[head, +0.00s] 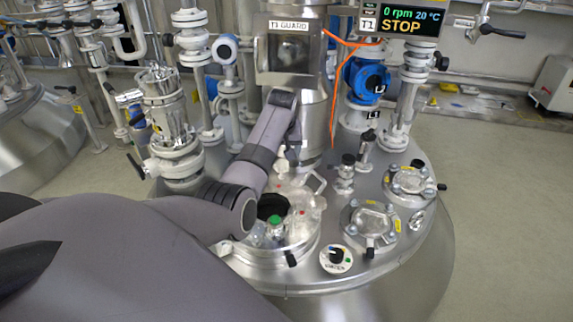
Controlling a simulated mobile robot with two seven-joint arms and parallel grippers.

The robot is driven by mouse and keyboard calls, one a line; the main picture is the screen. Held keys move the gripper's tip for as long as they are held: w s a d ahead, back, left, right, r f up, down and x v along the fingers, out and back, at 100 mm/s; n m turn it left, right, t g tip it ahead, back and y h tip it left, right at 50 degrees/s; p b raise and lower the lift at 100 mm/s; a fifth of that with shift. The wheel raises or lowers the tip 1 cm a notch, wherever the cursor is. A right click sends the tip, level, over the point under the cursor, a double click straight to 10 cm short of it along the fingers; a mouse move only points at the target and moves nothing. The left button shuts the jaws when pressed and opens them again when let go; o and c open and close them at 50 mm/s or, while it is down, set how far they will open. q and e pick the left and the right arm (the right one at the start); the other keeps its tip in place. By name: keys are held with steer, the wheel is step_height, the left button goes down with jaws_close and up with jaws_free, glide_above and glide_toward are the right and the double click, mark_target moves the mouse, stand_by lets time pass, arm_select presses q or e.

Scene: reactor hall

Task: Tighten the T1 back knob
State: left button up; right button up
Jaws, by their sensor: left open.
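The T1 vessel lid (337,216) is a round steel top with a round manway (309,249) at its left front. A black knob (291,259) sits at the manway's front edge. I cannot make out the back knob; my left arm and the clutter cover the manway's far side. My left arm comes in from the left, rises over the manway and bends down behind it. The left gripper (286,153) is small and partly hidden near the manway's far side, open; I see nothing held. My right gripper is not in view.
Two bolted sight ports (370,222) (411,182) with black knobs stand right of the manway. A green-capped bottle (274,225) is at the manway. The T1 display (398,20) reads 0 rpm, 20 °C, STOP. An orange cable (333,100) hangs behind.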

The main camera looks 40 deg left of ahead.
mark_target(282, 163)
arm_select(q)
steer(key=b+x, duration=0.2)
steer(key=x, duration=0.3)
steer(key=shift+s+f+b, duration=0.1)
steer(key=shift+s+b, duration=0.05)
steer(key=shift+b, duration=0.25)
steer(key=shift+b+x, duration=0.5)
steer(key=shift+x, duration=0.35)
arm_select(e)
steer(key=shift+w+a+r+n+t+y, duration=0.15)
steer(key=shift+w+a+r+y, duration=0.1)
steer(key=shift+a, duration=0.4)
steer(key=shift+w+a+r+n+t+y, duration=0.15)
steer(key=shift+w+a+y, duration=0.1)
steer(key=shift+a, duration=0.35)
arm_select(q)
steer(key=c, duration=1.1)
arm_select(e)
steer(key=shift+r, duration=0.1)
